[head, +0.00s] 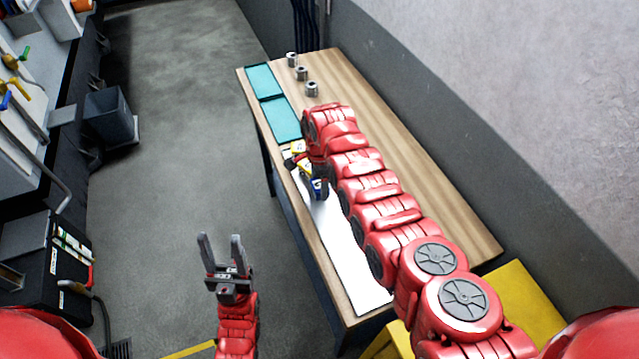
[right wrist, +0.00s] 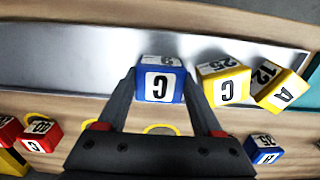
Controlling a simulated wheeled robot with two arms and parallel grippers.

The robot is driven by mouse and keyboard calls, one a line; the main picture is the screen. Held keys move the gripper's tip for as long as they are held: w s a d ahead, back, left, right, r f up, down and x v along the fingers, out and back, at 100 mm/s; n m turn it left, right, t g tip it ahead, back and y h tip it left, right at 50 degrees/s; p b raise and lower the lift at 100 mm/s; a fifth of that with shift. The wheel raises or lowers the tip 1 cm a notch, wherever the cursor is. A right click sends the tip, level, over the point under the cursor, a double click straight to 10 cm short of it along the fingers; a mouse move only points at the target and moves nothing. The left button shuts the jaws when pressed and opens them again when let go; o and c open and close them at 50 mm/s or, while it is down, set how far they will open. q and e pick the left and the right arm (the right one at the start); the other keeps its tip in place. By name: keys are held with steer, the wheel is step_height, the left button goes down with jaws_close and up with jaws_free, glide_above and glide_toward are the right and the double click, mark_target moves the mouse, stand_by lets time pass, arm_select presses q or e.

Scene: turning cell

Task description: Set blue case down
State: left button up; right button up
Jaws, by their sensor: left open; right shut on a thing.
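The blue case (right wrist: 160,84), a small cube with a white label, sits between the fingers of my right gripper (right wrist: 160,98), which is shut on it. In the head view the blue case (head: 318,188) is at the pale strip (head: 350,255) along the table's left side. I cannot tell whether it touches the strip. My right arm hides part of this area in the head view. My left gripper (head: 220,243) is open and empty, over the floor left of the table.
Two yellow cases (right wrist: 224,84) (right wrist: 280,90) stand close to the right of the blue case in the right wrist view. Another blue case (right wrist: 263,150) and red cases (right wrist: 42,136) lie nearer. Teal mats (head: 281,119) and three metal parts (head: 301,73) are at the table's far end.

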mark_target(319, 183)
steer(key=o, duration=1.2)
steer(key=shift+f, duration=0.1)
steer(key=shift+o, duration=0.2)
steer(key=shift+r, duration=0.25)
steer(key=shift+w+r, duration=0.1)
steer(key=shift+r, duration=0.3)
step_height(319, 183, up, 4)
steer(key=shift+r+b, duration=0.1)
steer(key=shift+b, duration=0.95)
step_height(319, 183, up, 7)
steer(key=p, duration=0.1)
